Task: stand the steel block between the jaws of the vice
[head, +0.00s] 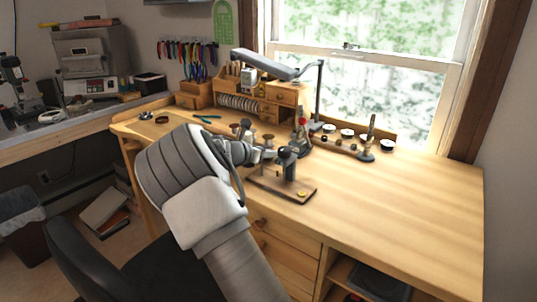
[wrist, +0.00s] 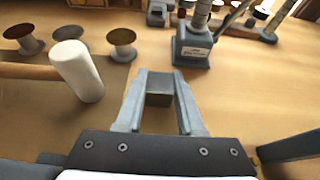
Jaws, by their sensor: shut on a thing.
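My gripper (wrist: 160,88) is shut on a small grey-brown block, the steel block (wrist: 158,98), seen between its two fingers in the wrist view. The block appears held above the wooden bench top. In the head view my gripper is small and partly hidden by my own arm, and I cannot make out the block. A dark grey upright fixture (head: 289,163) on a brown board stands just right of my gripper; it may be the vice, but its jaws are not clear. A grey bar (wrist: 292,146) shows at the lower right of the wrist view.
A labelled grey base (wrist: 193,48) with posts stands behind my gripper. A white cylinder (wrist: 77,70) and several spools (wrist: 122,42) are to the left. A grey lamp (head: 265,65) overhangs the back. The bench's right side (head: 410,195) is clear.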

